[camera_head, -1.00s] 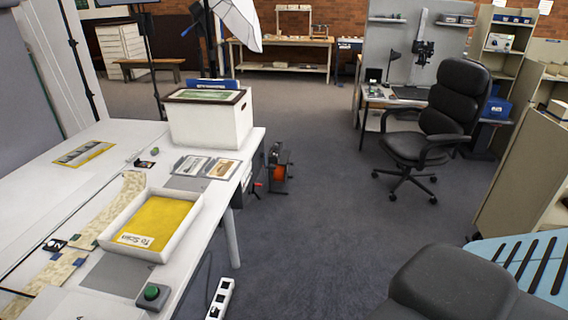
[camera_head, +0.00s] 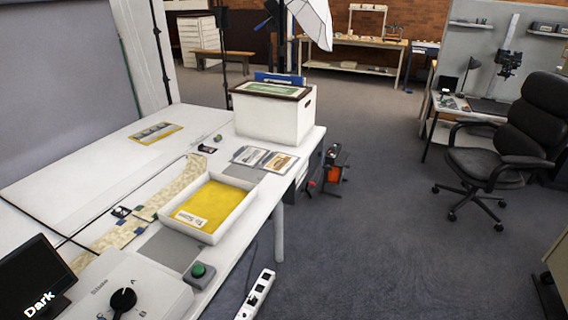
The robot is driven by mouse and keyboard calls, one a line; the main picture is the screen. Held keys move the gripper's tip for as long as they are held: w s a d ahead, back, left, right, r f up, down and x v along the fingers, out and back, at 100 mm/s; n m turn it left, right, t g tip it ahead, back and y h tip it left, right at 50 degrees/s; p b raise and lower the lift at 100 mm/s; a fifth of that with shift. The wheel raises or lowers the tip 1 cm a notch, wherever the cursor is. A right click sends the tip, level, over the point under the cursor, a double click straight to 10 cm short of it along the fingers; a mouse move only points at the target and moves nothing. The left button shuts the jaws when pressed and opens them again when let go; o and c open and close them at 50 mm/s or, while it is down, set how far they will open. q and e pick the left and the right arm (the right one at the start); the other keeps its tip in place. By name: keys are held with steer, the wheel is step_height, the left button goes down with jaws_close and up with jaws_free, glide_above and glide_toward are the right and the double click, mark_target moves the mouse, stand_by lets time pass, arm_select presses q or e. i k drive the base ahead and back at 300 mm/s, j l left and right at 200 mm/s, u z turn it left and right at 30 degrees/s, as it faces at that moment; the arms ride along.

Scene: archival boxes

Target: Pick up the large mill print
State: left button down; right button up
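No print can be clearly read as the mill print from here. A greenish picture with a dark brown border (camera_head: 271,90) lies on top of the white archival box (camera_head: 268,118), which stands at the table's far right corner. Two small prints in sleeves, a grey one (camera_head: 251,156) and a brownish one (camera_head: 280,162), lie side by side in front of the box. A yellow-edged strip of pictures (camera_head: 155,133) lies flat farther left. A white tray (camera_head: 247,207) with a yellow bottom holds a "To Scan" label (camera_head: 190,219). Neither of my grippers shows.
A power strip (camera_head: 257,294) lies on the floor. Carpet right of the table is open up to the black chair (camera_head: 510,140).

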mark_target(278, 162)
steer(key=z, duration=0.75)
steer(key=i, duration=5.5)
steer(key=l+u, duration=0.1)
steer(key=u, duration=0.55)
steer(key=i+l, duration=0.05)
